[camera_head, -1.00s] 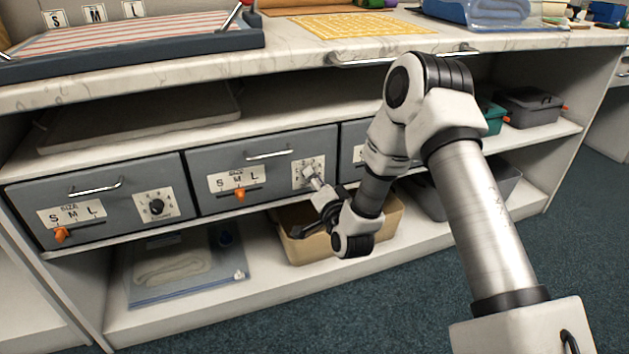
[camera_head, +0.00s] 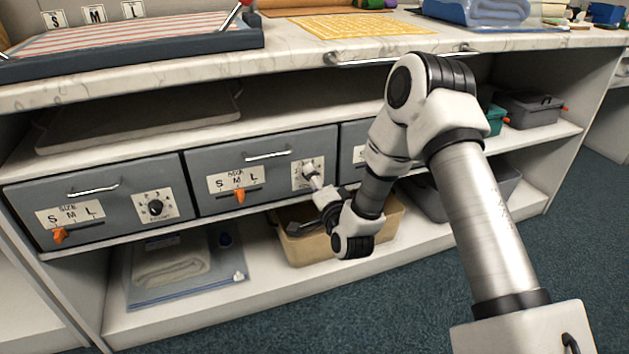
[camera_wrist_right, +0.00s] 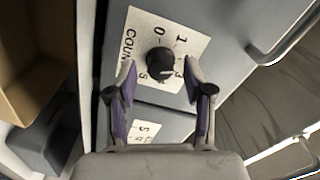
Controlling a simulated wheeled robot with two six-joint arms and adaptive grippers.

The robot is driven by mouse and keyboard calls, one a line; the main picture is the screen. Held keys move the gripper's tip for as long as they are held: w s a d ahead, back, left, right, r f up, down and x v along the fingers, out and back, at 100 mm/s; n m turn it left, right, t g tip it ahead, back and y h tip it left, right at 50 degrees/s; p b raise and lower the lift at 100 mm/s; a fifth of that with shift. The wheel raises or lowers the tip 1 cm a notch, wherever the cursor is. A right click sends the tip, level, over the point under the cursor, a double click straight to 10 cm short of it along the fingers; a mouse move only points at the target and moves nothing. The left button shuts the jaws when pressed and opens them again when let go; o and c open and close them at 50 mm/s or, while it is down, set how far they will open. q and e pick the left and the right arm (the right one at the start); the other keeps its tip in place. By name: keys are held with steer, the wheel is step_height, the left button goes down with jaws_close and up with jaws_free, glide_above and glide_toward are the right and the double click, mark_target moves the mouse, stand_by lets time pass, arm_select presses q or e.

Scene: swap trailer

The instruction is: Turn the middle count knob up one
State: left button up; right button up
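The middle drawer (camera_head: 215,165) has a white count plate (camera_head: 299,181) at its right end. In the right wrist view the black count knob (camera_wrist_right: 160,62) sits on this plate, with 0 and 1 readable at its upper side; its setting is hard to read. My left gripper is out of view.
A left drawer (camera_head: 110,195) has its own knob (camera_head: 155,207) and orange size slider (camera_head: 60,235). The middle drawer's orange slider (camera_head: 239,196) is left of the count plate. A tan bin (camera_head: 310,249) stands on the shelf below my right gripper.

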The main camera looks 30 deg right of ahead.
steer(key=v, duration=1.2)
